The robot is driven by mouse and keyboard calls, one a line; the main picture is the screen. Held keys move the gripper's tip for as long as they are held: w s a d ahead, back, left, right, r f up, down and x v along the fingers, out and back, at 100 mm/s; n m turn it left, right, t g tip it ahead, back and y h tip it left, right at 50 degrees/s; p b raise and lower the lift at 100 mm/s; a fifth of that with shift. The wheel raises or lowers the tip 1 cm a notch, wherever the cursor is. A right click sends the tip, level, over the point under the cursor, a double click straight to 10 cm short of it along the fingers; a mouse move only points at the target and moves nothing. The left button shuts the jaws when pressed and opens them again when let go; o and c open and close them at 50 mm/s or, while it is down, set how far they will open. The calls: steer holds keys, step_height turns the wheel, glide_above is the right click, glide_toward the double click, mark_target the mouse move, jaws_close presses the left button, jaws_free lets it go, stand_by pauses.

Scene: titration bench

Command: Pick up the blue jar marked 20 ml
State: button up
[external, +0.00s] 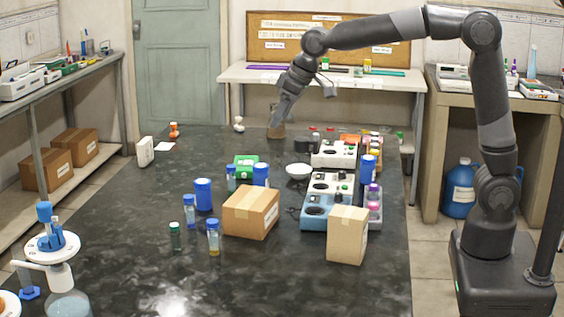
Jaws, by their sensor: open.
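Several blue jars stand on the dark bench. One blue jar (203,194) is left of centre, one (261,172) stands behind the cardboard box, and one (367,168) is at the right beside the instruments. Any volume marks are too small to read, so I cannot tell which is marked 20 ml. My gripper (277,129) is at the far end of the bench, pointing down, well behind the blue jars. Its fingers are small in this view, and I see no jar in it.
A cardboard box (250,213) and a paler box (347,235) stand in front of the jars. Small vials (213,238), a white bowl (298,170) and grey-blue instrument trays (318,224) crowd the middle and right.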

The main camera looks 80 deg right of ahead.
steer(key=w+f, duration=0.5)
steer(key=w, duration=0.4)
glide_toward(204, 182)
steer(key=shift+m+g, duration=0.3)
steer(key=x, duration=1.1)
steer(key=shift+w+d+r, duration=0.1)
steer(key=shift+w+d, duration=0.05)
steer(key=shift+w, duration=0.15)
steer(key=c, duration=1.1)
